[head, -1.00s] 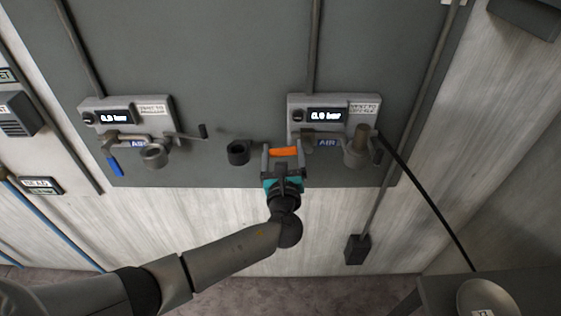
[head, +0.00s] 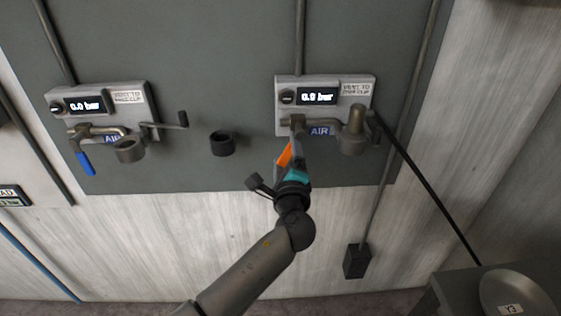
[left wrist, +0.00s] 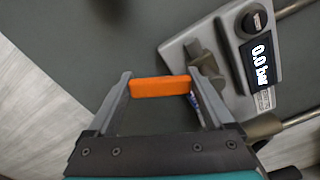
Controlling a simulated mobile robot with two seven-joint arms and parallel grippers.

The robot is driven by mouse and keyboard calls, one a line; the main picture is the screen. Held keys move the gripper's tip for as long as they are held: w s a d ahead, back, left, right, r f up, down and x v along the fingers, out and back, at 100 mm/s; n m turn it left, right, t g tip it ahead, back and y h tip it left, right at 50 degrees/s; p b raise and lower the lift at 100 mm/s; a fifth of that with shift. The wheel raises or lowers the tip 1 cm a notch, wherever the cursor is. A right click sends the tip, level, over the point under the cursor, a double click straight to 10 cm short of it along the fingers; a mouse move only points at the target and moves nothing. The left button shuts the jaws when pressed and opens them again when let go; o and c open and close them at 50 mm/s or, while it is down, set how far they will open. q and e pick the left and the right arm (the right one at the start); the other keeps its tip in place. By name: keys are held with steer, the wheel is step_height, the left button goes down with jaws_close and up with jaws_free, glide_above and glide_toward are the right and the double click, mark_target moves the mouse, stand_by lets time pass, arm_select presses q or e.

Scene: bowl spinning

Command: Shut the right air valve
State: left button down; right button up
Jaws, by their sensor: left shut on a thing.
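The right air valve has an orange handle (head: 284,154) below the right panel (head: 325,93) with its blue AIR label. In the head view the handle slants down and slightly left from the valve body (head: 297,123). My left gripper (head: 286,152) is shut on this handle. In the left wrist view the orange handle (left wrist: 160,87) spans between the two grey fingers, its lever mostly hidden. The panel's display (left wrist: 262,62) reads 0.0 bar there. My right gripper is not in view.
A similar panel (head: 98,98) with a blue-handled valve (head: 85,163) is at the left. A dark round cup (head: 222,143) projects from the board between them. A metal dish (head: 515,290) marked Y3 stands at bottom right. A black hose (head: 425,190) runs down from the right panel.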

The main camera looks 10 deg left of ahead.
arm_select(q)
steer(key=n+b, duration=0.1)
steer(key=d+f+n+b, duration=0.1)
steer(key=shift+w+d+n, duration=0.1)
steer(key=shift+w+n, duration=0.1)
steer(key=shift+n, duration=0.2)
steer(key=n+b, duration=0.1)
steer(key=d+n+b, duration=0.1)
steer(key=shift+w+d+n+b, duration=0.2)
steer(key=shift+n+b, duration=0.1)
steer(key=shift+n, duration=0.1)
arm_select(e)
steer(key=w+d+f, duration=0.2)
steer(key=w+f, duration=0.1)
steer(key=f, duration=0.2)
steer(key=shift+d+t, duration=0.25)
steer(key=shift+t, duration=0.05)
arm_select(q)
steer(key=shift+r, duration=0.1)
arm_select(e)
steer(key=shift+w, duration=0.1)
arm_select(q)
jaws_free()
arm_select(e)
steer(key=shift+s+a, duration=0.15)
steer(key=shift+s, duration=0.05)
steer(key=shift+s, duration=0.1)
